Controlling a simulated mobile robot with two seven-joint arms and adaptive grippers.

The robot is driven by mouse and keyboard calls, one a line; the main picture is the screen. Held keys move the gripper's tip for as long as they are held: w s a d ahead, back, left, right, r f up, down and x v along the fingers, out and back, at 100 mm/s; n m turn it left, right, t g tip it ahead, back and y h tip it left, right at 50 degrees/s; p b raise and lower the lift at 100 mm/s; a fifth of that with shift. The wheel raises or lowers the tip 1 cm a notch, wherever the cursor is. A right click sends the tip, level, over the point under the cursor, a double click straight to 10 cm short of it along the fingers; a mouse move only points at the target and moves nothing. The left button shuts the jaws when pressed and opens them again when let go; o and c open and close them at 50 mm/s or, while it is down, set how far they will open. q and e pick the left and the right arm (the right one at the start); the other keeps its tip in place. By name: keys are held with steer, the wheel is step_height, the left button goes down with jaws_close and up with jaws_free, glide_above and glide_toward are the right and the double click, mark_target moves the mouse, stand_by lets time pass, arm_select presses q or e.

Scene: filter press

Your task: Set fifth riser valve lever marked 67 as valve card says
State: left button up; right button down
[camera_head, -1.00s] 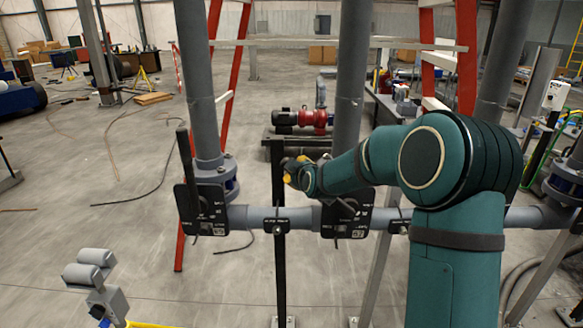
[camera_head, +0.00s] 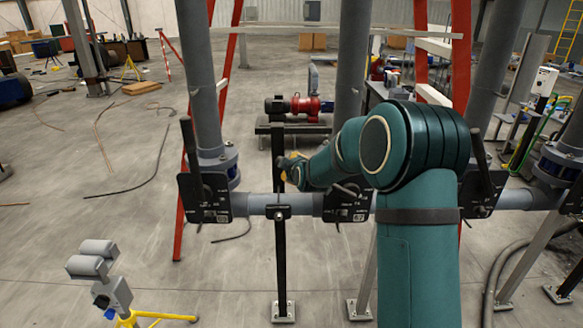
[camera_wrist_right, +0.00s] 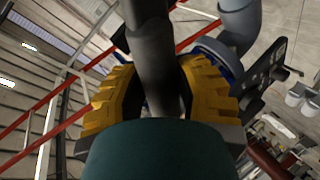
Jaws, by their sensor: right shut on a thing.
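A black valve plate (camera_head: 358,214) sits on the grey horizontal pipe at the foot of the middle riser (camera_head: 348,70). Its small white label is too blurred to read surely. My right arm covers part of this plate and the riser. My right gripper (camera_head: 285,168) is left of the riser, close to a black post. In the right wrist view the gripper's yellow pads (camera_wrist_right: 165,95) are shut on a dark grey round bar (camera_wrist_right: 155,45). It looks like a lever, but its plate is hidden. My left gripper is not in view, and no valve card is readable.
Another plate (camera_head: 212,212) with an upright black lever (camera_head: 190,150) stands left; a further plate (camera_head: 478,200) stands right of my arm. A black post (camera_head: 280,260) supports the pipe. A yellow-legged roller stand (camera_head: 95,265) is front left. Red frames stand behind.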

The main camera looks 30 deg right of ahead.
steer(key=c, duration=0.6)
jaws_free()
steer(key=v, duration=1.2)
steer(key=shift+f, duration=0.1)
